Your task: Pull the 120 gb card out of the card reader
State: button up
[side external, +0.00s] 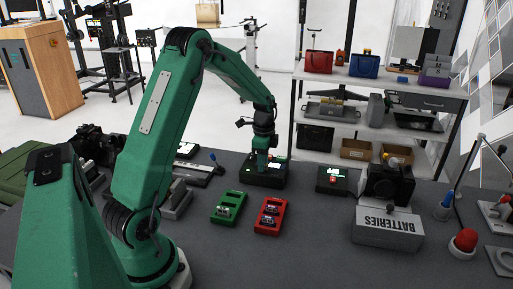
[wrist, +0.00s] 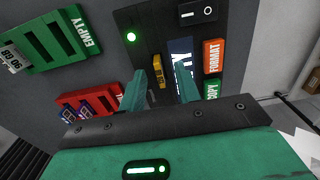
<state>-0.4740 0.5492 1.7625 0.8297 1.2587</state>
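The black card reader (side external: 258,181) sits on the dark table below my gripper (side external: 262,160) in the side view. In the wrist view the reader (wrist: 150,42) shows a green light, a switch, a blue screen, and orange FORMAT and green COPY buttons. A small yellow card (wrist: 158,66) stands in the reader, just beyond my left fingertip; its capacity label is not readable. My gripper (wrist: 171,82) is open over the reader, its two teal fingers apart with no card visible between them. Contact between finger and card cannot be told.
A green tray (side external: 229,206) marked EMPTY holds a pale card at one end. A red tray (side external: 269,216) holds several cards. A red knob (side external: 465,241) is farther right.

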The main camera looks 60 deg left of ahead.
grip_shut()
jog(key=shift+r, duration=0.4)
jog(key=shift+r, duration=0.7)
jog(key=shift+r, duration=0.35)
jog(key=shift+r, duration=0.7)
jog(key=shift+r, duration=0.3)
